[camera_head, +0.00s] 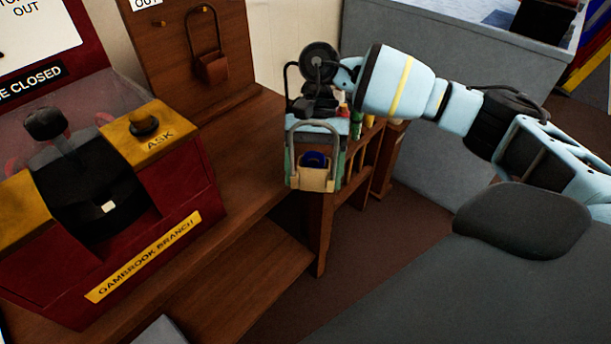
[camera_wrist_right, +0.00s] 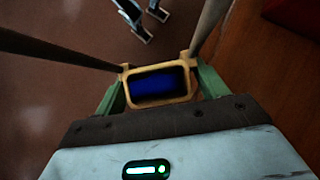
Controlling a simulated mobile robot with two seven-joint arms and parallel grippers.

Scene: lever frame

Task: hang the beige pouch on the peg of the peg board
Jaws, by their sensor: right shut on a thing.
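The beige pouch (camera_head: 312,179) hangs below my right gripper (camera_head: 316,152), with a dark blue inside and a grey loop strap standing above it. My right gripper is shut on the pouch, near the right end of the wooden counter. In the right wrist view the pouch rim (camera_wrist_right: 128,88) shows between the green fingers (camera_wrist_right: 160,88), its strap running out to both sides. The brown peg board (camera_head: 172,62) stands upright at the back left. A bare peg (camera_head: 161,23) shows on it, well left of the gripper and apart from the pouch. My left gripper is out of view.
A reddish-brown pouch (camera_head: 212,68) hangs by its strap from another peg (camera_head: 207,9). A red and yellow booth (camera_head: 110,265) with a black lever (camera_head: 45,123) stands at left. The counter (camera_head: 245,150) between board and gripper is clear.

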